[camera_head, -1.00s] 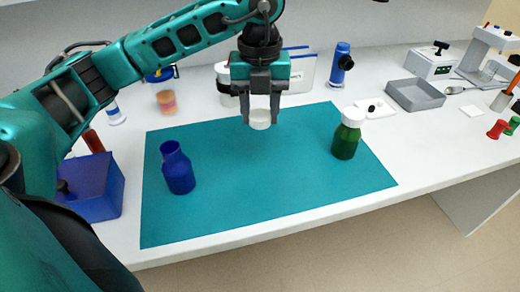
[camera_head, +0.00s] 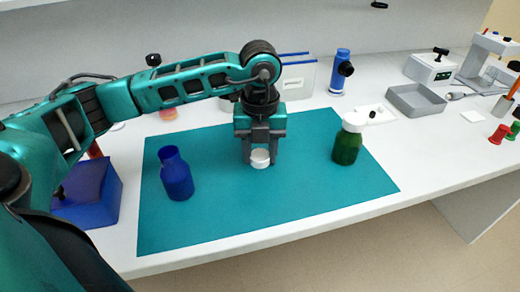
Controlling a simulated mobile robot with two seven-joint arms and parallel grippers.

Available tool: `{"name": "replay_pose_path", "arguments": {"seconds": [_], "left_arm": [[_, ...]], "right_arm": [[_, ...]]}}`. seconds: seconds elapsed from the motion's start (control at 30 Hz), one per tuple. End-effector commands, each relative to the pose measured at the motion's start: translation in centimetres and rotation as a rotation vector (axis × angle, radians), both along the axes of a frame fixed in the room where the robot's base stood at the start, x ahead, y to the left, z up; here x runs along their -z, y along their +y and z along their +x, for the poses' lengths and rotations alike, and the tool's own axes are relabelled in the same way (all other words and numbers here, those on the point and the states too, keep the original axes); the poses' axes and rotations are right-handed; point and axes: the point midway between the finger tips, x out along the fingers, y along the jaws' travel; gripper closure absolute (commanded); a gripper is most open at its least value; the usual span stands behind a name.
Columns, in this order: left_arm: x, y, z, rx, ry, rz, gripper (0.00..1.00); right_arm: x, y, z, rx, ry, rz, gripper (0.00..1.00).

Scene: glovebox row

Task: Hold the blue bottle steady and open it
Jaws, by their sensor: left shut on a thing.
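The blue bottle (camera_head: 177,177) stands upright on the left part of the teal mat (camera_head: 220,225). Its neck is bare, with no cap on it. My left gripper (camera_head: 260,159) is shut on a white cap (camera_head: 260,159), to the right of the blue bottle and apart from it. The cap is low over the middle of the mat; I cannot tell whether it touches the mat. My right gripper is not in view.
A green bottle (camera_head: 347,145) with a white cap stands on the mat's right part. A blue box (camera_head: 90,195) is at the left. A grey tray (camera_head: 416,100) and a blue device (camera_head: 340,72) stand behind. The mat's front is clear.

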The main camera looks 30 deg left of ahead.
Motion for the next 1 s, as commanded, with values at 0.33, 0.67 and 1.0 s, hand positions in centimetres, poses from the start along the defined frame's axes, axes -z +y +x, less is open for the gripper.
{"name": "replay_pose_path", "arguments": {"seconds": [0.33,0.67,1.0], "left_arm": [[0.2,0.0,0.0,0.0,0.0,0.0,0.3],[-0.5,0.0,0.0,0.0,-0.001,0.0,0.3],[-7.3,-0.1,0.1,0.001,-0.006,-0.001,0.3]], "right_arm": [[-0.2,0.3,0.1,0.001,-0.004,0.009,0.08],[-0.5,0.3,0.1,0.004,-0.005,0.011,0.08],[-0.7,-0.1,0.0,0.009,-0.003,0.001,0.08]]}}
